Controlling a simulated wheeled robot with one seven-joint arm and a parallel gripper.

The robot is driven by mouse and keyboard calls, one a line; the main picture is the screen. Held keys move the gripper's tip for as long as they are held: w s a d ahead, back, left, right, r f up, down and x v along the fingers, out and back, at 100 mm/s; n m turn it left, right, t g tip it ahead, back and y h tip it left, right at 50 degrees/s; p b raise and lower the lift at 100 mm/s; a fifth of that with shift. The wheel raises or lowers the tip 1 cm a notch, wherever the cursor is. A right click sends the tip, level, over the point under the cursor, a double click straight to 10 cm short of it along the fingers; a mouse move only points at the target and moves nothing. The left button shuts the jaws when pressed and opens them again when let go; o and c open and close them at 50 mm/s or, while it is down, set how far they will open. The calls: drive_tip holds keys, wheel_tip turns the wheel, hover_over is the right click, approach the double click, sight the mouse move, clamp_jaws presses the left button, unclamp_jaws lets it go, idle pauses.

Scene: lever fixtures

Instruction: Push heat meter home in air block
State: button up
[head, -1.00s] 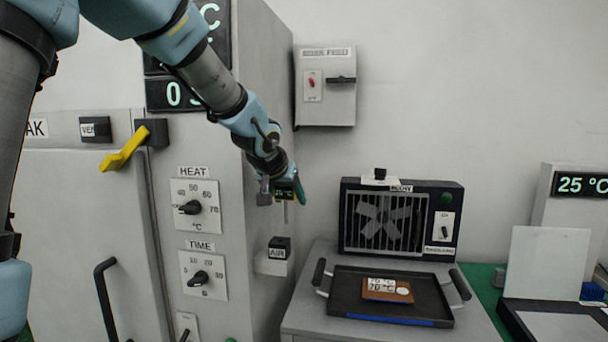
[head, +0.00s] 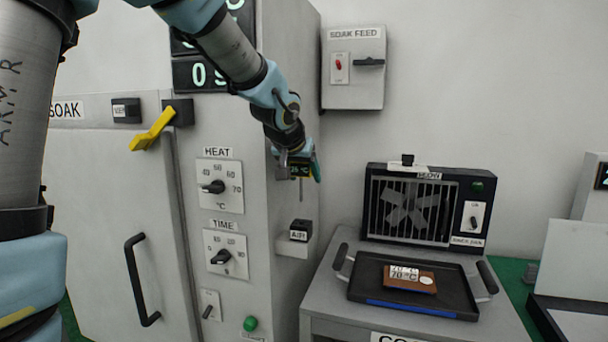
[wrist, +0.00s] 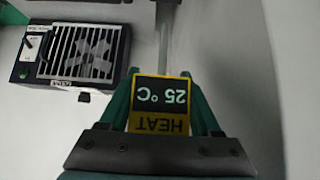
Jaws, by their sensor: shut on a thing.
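The heat meter (wrist: 160,103) is a small dark block with a yellow edge, labelled HEAT and reading 25 °C. It is upside down in the wrist view, between the green fingers of my gripper (wrist: 163,95). In the head view the heat meter (head: 300,170) shows small at the end of my arm, held by my gripper (head: 300,165) beside the cabinet's right side. A thin metal probe extends from the meter. The air block (head: 300,231) is a black-topped block labelled AIR on a pale bracket on the cabinet's side. The meter is above it, apart from it.
The cabinet (head: 200,270) with HEAT and TIME dials stands left. A fan unit (head: 415,208) and a black tray (head: 370,285) with a brown card reading 70 °C (head: 410,278) are on the bench to the right. The SOAK FEED box (head: 354,90) is on the wall.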

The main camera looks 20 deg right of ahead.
sight(302, 187)
drive_tip(key=shift+f+b, duration=1.8)
drive_tip(key=shift+f, duration=0.35)
drive_tip(key=shift+f+b, duration=2.6)
drive_tip(key=shift+b, duration=0.1)
drive_tip(key=o, duration=1.4)
drive_tip(key=shift+r, duration=0.1)
drive_tip(key=p+v, duration=0.1)
drive_tip(key=v, duration=0.9)
drive_tip(key=shift+s+a+r+p, duration=0.15)
drive_tip(key=shift+s+r+p, duration=0.05)
drive_tip(key=shift+r+p, duration=0.1)
